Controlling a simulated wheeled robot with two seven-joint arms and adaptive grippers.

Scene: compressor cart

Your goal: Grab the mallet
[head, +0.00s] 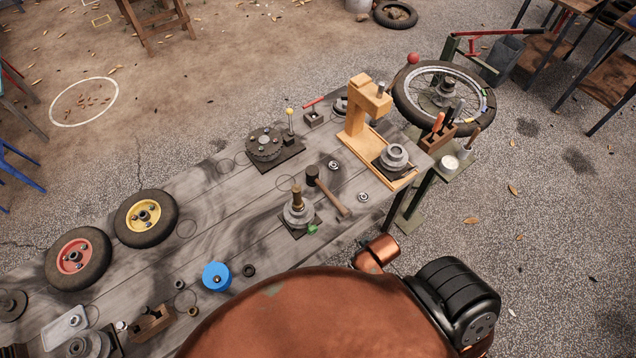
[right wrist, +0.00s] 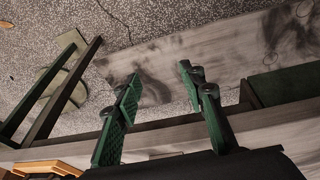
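The mallet (head: 331,191) lies on the grey plank bench in the head view. Its dark head points up-left and its light wooden handle runs down-right. It lies just right of a round metal part with a brass-coloured stem (head: 298,208) on a dark square plate. My right gripper (right wrist: 159,73) shows only in the right wrist view. Its two green fingers are spread apart with nothing between them, and grey planks and speckled ground show beyond. The mallet does not show in that view. My left gripper is in neither view.
A yellow wooden press (head: 362,118) stands beyond the mallet on the bench (head: 215,180). A spoked wheel (head: 443,97) and a tool holder (head: 438,132) are at the right end. Small nuts (head: 363,197) lie near the handle. Two small wheels (head: 147,217) lie left.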

